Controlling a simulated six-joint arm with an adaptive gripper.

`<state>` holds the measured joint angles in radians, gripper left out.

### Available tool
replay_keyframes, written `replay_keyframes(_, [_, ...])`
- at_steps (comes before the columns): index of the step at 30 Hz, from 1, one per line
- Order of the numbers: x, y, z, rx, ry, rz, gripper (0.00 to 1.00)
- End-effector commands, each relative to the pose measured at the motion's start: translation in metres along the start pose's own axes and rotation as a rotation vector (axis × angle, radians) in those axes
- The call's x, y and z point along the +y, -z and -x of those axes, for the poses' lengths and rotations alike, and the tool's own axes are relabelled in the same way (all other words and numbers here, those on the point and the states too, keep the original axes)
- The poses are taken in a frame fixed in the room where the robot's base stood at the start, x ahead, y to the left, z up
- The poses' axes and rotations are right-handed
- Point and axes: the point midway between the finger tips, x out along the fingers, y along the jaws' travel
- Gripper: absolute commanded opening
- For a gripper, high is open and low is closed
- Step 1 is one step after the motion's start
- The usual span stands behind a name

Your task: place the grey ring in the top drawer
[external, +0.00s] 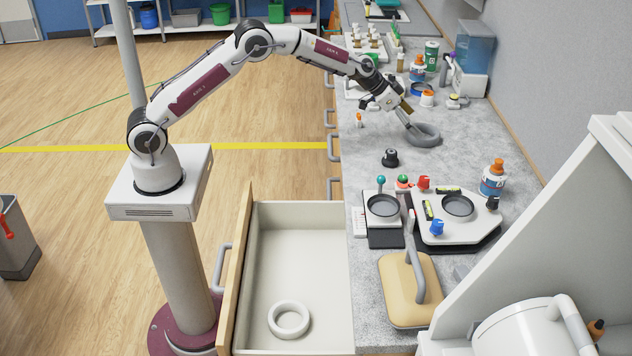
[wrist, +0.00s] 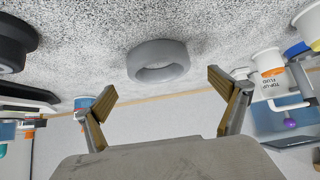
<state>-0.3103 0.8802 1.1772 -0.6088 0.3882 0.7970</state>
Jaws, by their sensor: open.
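The grey ring (external: 427,140) lies flat on the speckled grey counter. It also shows in the wrist view (wrist: 158,68), ahead of the fingers and between them, with no finger touching it there. My gripper (external: 404,112) is just above and to the left of the ring in the external view. In the wrist view my gripper's two fingers (wrist: 163,96) are spread wide with nothing between them. The open drawer (external: 297,225), directly under the counter top, is pulled out at lower centre. A white ring (external: 288,319) lies in its front part.
A device with coloured knobs (external: 458,232), a bottle (external: 493,178) and a tan block with a grey handle (external: 408,305) are nearer. Bottles and racks crowd the far counter. Most of the drawer floor is clear.

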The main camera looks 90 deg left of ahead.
Motion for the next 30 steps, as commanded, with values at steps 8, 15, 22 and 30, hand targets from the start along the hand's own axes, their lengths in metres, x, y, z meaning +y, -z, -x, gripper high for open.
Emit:
replay_keyframes(8, [0.0,0.001,-0.003,0.0,0.0,0.0,0.97])
replay_keyframes(15, [0.001,0.002,-0.019,0.0,0.0,-0.001,0.97])
replay_keyframes(22, [0.001,0.003,-0.037,0.0,0.0,0.0,0.97])
replay_keyframes(30, [0.001,0.003,-0.051,0.0,0.0,0.0,0.97])
